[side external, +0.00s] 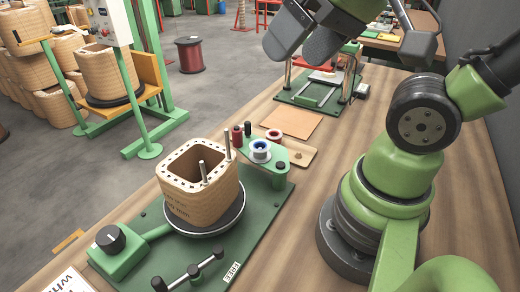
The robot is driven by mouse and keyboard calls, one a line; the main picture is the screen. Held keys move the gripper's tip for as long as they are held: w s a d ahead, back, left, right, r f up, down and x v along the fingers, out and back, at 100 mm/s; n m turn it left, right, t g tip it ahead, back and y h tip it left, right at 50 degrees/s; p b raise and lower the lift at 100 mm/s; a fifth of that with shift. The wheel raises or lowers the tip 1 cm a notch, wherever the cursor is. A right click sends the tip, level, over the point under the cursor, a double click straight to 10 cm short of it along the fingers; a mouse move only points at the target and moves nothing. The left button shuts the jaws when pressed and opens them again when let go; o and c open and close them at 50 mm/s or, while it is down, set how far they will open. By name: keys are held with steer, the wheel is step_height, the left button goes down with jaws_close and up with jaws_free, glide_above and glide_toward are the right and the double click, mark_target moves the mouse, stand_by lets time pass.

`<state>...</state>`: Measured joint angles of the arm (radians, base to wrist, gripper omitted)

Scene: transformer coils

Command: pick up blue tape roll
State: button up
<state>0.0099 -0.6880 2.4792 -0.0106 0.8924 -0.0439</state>
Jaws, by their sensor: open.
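The blue tape roll (260,146) shows as a small white roll with a blue ring on top. It stands on the small green bracket (287,157), behind and right of the square tan coil (200,190). My gripper (292,52) is at the top of the view, well above and apart from the roll. Its two dark grey fingers are spread, with nothing visible between them. The upper part of my gripper is cut off by the top edge of the picture.
A red spool (237,137) and a red ring (274,135) are beside the roll. A green stand (315,97) is further back. Bare wooden bench (318,190) lies to the right.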

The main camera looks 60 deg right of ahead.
steer(key=w+d+f+n+g+h, duration=0.2)
steer(key=w+d+f+n+g, duration=0.3)
steer(key=w+f, duration=0.3)
steer(key=n+g, duration=0.2)
steer(key=n, duration=0.1)
glide_above(260, 148)
step_height(260, 148, down, 6)
step_height(260, 148, down, 4)
steer(key=shift+d+r, duration=0.1)
steer(key=shift+f, duration=2.95)
steer(key=c, duration=1)
